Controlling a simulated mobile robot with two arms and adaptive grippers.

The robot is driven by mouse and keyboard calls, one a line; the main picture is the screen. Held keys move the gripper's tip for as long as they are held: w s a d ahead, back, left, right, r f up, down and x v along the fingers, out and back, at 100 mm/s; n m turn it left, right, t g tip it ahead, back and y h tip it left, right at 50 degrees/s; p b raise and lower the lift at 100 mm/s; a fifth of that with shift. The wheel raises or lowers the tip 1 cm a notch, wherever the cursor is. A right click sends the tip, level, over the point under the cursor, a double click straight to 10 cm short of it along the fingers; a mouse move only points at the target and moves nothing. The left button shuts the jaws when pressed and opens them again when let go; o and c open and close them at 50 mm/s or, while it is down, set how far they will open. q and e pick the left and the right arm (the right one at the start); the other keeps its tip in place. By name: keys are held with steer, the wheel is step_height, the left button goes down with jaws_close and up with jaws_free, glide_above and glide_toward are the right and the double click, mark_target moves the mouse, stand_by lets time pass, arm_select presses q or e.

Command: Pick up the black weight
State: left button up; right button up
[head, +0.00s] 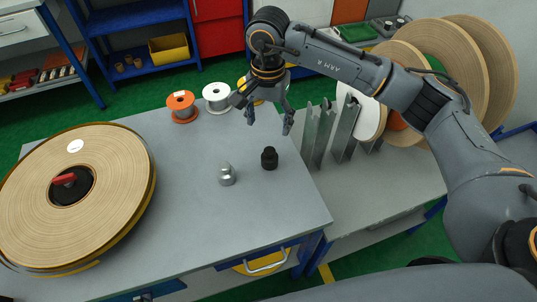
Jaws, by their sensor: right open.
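The black weight (269,158) stands upright on the grey table, near its right edge. A silver weight (227,174) stands a little to its left and nearer to me. My right gripper (268,122) is open and empty, with its fingers pointing down. It is above and behind the black weight, apart from it. My left gripper is out of view.
A large tape reel (120,170) fills the table's left side. Orange (181,101) and white (215,92) spools stand at the back edge. Upright metal plates (318,135) and large discs (465,60) stand on the right bench. The table's front middle is clear.

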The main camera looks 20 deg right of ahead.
mark_target(269, 150)
step_height(269, 150, down, 7)
steer(key=shift+s+f+p, duration=0.1)
steer(key=shift+p, duration=0.2)
step_height(269, 150, down, 5)
steer(key=shift+s+d+r+p, duration=0.1)
steer(key=shift+r+p, duration=0.1)
steer(key=shift+p, duration=0.45)
steer(key=shift+f, duration=0.4)
jaws_close()
